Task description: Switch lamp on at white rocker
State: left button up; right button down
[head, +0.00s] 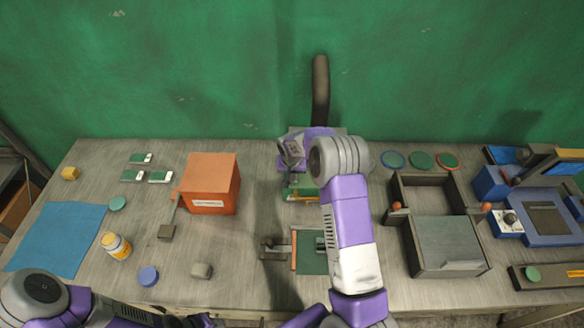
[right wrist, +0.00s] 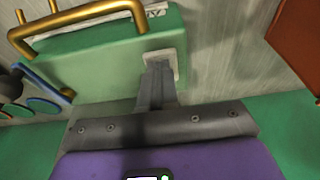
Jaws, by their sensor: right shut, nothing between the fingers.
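The white rocker (right wrist: 178,66) is on the side of a green box (right wrist: 105,70) in the right wrist view. My right gripper (right wrist: 158,72) is shut and empty, with its fingertips right at the rocker and covering part of it. I cannot tell whether they touch or press it. In the head view my right gripper (head: 292,165) is over the green base (head: 301,190) at the back middle of the bench, and my arm hides much of it. A dark post (head: 320,90) rises behind it. No lit lamp shows. My left gripper is out of frame.
An orange box (head: 208,190) stands left of the green base. A dark open tray with a grey lid (head: 448,245) lies right of my arm. Brass-coloured bars (right wrist: 85,18) run close to the green box. Bare bench (head: 225,255) lies at front left of my right arm.

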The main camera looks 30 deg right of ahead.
jog(key=shift+f, duration=0.1)
jog(key=b, duration=0.1)
jog(key=f+b, duration=0.1)
jog(key=b, duration=0.1)
jog(key=shift+s+a+f+t+h, duration=0.15)
jog(key=shift+f+t+h, duration=0.05)
jog(key=shift+t+h, duration=0.1)
jog(key=shift+r, duration=0.3)
jog(key=shift+w+d+r, duration=0.35)
jog(key=shift+w+d, duration=0.05)
jog(key=shift+w, duration=0.2)
